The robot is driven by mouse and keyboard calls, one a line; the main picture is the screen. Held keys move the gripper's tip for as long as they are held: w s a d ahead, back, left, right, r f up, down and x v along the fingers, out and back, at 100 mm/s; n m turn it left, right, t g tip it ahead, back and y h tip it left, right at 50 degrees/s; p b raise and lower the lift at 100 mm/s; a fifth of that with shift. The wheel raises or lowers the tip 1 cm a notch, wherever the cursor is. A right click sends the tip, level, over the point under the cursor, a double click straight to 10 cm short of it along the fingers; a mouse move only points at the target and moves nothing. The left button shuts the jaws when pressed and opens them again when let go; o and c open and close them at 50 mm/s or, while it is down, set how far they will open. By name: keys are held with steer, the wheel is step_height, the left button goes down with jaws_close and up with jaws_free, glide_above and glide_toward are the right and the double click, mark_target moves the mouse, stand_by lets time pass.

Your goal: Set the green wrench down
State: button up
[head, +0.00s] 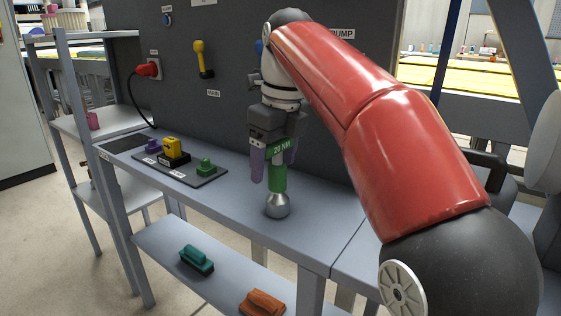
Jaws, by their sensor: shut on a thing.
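The green wrench (277,182) stands upright in the head view, with a label reading "20 NM" near its top and a rounded silver end at the bottom. My gripper (273,166) points down from above and is shut on its upper part, with one purple finger on each side. The silver end is at or just above the grey bench top (235,196), near its front edge; I cannot tell whether it touches.
A dark tray (216,174) with purple, yellow and green pieces lies left on the bench. A grey panel (220,125) with a red plug (148,70) and yellow handle (203,59) rises behind. Teal (196,260) and orange (262,302) blocks sit on the lower shelf.

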steer(key=shift+f, duration=0.2)
steer(key=o, duration=1.6)
steer(key=shift+f+b, duration=0.15)
steer(key=shift+b, duration=0.25)
steer(key=r+p, duration=0.2)
steer(key=r, duration=0.4)
steer(key=shift+s+p, duration=0.2)
steer(key=shift+p, duration=0.15)
steer(key=shift+s+d+r, duration=0.1)
steer(key=shift+r, duration=0.95)
